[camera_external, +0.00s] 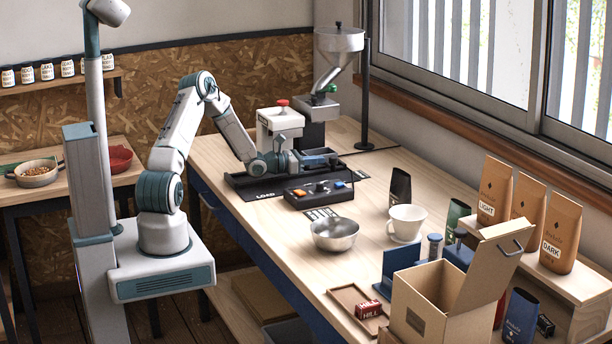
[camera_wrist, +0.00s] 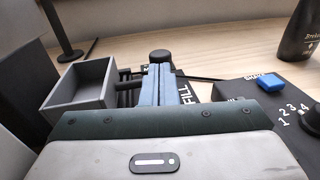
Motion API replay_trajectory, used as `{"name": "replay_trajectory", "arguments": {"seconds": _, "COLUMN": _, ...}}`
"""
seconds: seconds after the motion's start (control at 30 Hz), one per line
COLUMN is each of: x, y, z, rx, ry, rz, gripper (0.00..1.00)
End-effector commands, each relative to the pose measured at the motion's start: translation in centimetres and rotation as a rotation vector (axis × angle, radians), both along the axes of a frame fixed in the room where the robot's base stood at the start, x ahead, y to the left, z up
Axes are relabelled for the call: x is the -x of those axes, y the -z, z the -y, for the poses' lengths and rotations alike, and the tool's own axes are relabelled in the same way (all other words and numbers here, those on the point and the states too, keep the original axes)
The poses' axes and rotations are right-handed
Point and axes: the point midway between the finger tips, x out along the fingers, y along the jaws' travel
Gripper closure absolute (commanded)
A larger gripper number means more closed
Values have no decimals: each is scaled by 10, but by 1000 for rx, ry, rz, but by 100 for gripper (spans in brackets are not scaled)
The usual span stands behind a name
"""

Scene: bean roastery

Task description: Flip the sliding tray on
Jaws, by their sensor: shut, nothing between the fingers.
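The grey open-topped sliding tray (camera_wrist: 82,88) is left of my fingers in the wrist view and looks empty. It also shows just beyond my gripper in the outside view (camera_external: 318,153). My gripper (camera_wrist: 155,84) is shut and empty, its blue fingers together, beside the tray. A black round knob (camera_wrist: 160,56) stands just beyond the fingertips; contact cannot be told. In the outside view my gripper (camera_external: 298,163) is low over the machine's black base. The dark control box (camera_external: 318,193), with a blue switch (camera_wrist: 270,83) and a numbered dial, is right of my fingers in the wrist view.
The white machine (camera_external: 280,128) with a red knob stands behind my gripper. A metal hopper (camera_external: 338,42) on a black stand is at the back. A steel bowl (camera_external: 335,234), a white dripper (camera_external: 406,222) and a dark bag (camera_external: 400,188) stand nearer.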

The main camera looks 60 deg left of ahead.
Motion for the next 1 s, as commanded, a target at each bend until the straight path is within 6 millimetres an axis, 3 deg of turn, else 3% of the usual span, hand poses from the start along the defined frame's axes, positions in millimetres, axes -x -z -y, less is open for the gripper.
{"name": "replay_trajectory", "arguments": {"seconds": 0.2, "x": 55, "y": 1, "z": -10, "rx": -2, "ry": -4, "rz": -5, "gripper": 100}}
{"name": "replay_trajectory", "arguments": {"seconds": 0.5, "x": 107, "y": -2, "z": -17, "rx": -2, "ry": 0, "rz": -5, "gripper": 100}}
{"name": "replay_trajectory", "arguments": {"seconds": 0.7, "x": 119, "y": -3, "z": -18, "rx": -1, "ry": 2, "rz": -4, "gripper": 100}}
{"name": "replay_trajectory", "arguments": {"seconds": 1.0, "x": 119, "y": -3, "z": -18, "rx": 0, "ry": 2, "rz": -5, "gripper": 100}}
